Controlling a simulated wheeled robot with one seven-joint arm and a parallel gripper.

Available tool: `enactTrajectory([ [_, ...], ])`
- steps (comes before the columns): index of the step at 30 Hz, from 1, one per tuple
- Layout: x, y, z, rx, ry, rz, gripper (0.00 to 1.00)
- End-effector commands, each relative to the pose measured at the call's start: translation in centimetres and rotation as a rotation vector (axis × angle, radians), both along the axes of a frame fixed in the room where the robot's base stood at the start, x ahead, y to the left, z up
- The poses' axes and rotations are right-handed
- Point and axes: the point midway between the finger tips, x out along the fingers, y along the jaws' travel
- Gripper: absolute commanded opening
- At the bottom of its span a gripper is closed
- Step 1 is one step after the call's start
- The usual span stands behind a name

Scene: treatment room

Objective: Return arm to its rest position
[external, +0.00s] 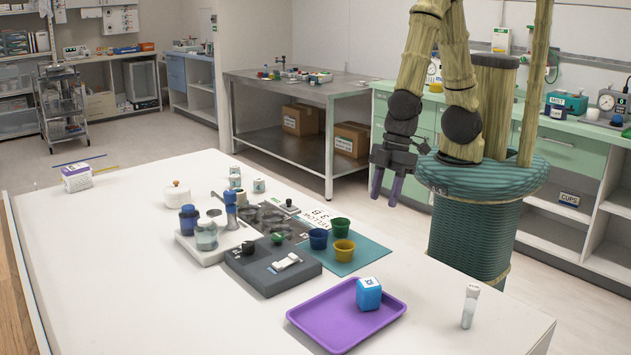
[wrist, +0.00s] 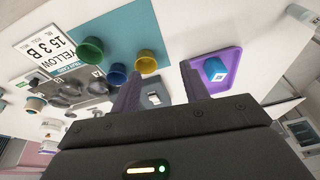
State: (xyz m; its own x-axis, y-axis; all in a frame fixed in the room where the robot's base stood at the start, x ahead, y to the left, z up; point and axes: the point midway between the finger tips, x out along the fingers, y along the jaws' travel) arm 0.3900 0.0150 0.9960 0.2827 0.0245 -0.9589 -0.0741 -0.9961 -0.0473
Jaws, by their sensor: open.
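My gripper (external: 386,188) hangs from the raised arm at the far edge of the white table (external: 115,245), pointing down. Its purple fingers are apart with nothing between them. In the wrist view my gripper (wrist: 160,88) shows its two fingers spread, with the tabletop items beyond them. The arm is bent and stands above my teal woven base, right of the table. My gripper is clear of the cups and tray and touches nothing that I can see.
A purple tray (external: 310,322) holds a blue box (external: 369,294). Blue (external: 318,239), green (external: 340,228) and yellow (external: 344,250) cups stand around a teal mat (external: 369,257). A dark grey block (external: 268,279) and jars sit mid-table. The table's left part is mostly free.

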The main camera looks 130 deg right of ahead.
Motion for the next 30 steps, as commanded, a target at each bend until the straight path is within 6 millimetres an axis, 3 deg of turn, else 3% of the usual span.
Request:
enactTrajectory([
  [3,-1.2,-0.8,2.0,-0.032,0.010,0.020,0.45],
  [13,-4.5,-1.5,5.7,-0.044,0.051,0.077,0.45],
  [23,-4.4,-1.5,10.9,-0.045,0.055,0.076,0.45],
  [30,-4.3,-1.5,16.4,-0.046,0.054,0.076,0.45],
])
